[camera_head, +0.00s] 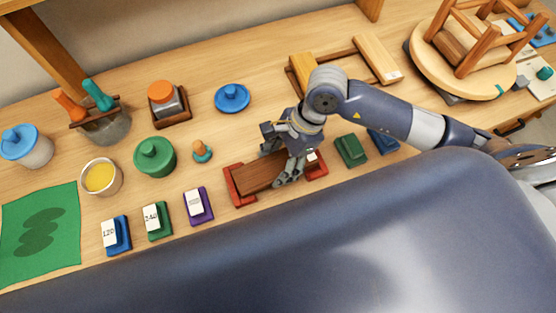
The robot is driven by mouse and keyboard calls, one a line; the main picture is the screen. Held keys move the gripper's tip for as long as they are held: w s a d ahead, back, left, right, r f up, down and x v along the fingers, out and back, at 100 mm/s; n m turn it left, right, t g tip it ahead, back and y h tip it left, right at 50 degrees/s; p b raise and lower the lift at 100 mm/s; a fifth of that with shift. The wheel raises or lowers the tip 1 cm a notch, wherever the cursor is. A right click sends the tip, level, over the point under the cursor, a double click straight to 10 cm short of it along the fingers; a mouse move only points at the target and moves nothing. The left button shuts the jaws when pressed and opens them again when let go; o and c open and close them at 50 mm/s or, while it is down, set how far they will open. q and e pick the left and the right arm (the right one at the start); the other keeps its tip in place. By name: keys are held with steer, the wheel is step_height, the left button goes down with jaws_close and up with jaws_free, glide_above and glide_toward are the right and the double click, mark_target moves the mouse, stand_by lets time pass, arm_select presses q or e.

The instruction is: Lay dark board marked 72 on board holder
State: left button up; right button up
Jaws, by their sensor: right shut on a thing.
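A dark brown board (262,176) lies low over the bench between two red end pieces, a left one (233,187) and a right one (318,166). These red ends look like parts of a holder. My right gripper (289,170) reaches down over the board's right part and is shut on it. The gripper hides that part of the board. I cannot read a 72 on it; a small white label (312,156) shows near the right red end. I cannot tell whether the board rests fully on the holder. My left gripper is not in view.
A wooden frame with a pale block (376,59) stands behind my right arm. Sanding blocks marked 120 (115,235) and 240 (157,221) and a purple one (198,206) lie at front left. A green block (351,150) is right. An upturned stool (478,45) stands at back right.

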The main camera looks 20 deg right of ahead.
steer(key=shift+s+d+f+b, duration=0.2)
steer(key=shift+s+f+b, duration=0.15)
steer(key=shift+f, duration=0.2)
steer(key=o, duration=1.5)
steer(key=shift+w, duration=0.1)
steer(key=shift+o, duration=0.5)
steer(key=shift+w+r, duration=0.15)
steer(key=shift+r, duration=0.05)
steer(key=shift+o, duration=0.6)
steer(key=shift+o, duration=1)
steer(key=shift+a, duration=0.1)
steer(key=shift+r, duration=0.1)
steer(key=shift+r, duration=0.1)
steer(key=shift+r+p, duration=1.95)
steer(key=shift+r, duration=1.5)
